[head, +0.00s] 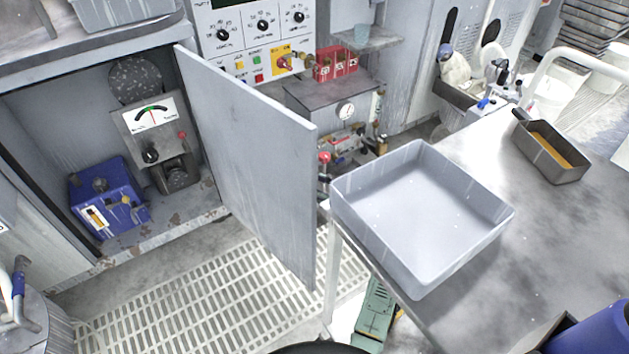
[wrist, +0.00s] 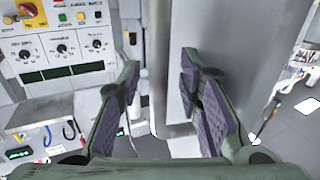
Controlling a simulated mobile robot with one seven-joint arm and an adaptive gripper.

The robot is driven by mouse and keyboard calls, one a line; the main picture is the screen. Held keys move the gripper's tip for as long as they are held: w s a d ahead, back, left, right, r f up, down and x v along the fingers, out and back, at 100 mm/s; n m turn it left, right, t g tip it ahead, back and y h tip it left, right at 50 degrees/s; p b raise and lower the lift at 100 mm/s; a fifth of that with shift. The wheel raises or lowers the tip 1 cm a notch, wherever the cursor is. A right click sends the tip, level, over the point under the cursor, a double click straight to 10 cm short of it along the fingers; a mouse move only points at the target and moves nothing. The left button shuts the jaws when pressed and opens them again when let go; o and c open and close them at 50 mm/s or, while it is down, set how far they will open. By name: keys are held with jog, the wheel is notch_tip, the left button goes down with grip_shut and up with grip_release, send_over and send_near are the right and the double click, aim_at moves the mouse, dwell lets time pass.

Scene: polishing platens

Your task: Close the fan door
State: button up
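The fan door (head: 255,150) is a flat light-grey panel. In the head view it stands wide open, swung out from the right side of the cabinet (head: 200,205) at left. The open cabinet shows a blue box (head: 103,197), a gauge unit (head: 152,118) and a dark round disc. My gripper (wrist: 162,100) shows only in the wrist view, its two padded fingers spread apart with nothing held. Ahead of and between the fingers are upright grey panel surfaces (wrist: 175,50); I cannot tell whether any is the door or whether they touch.
A metal table (head: 440,305) with a grey tray (head: 425,215) stands right of the door. A control panel (head: 255,35) and a small machine (head: 345,100) are behind it. A green object (head: 375,315) is low beside the table. Grated floor (head: 210,300) lies clear before the cabinet.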

jog(key=shift+c, duration=0.4)
grip_shut()
dwell(0.5)
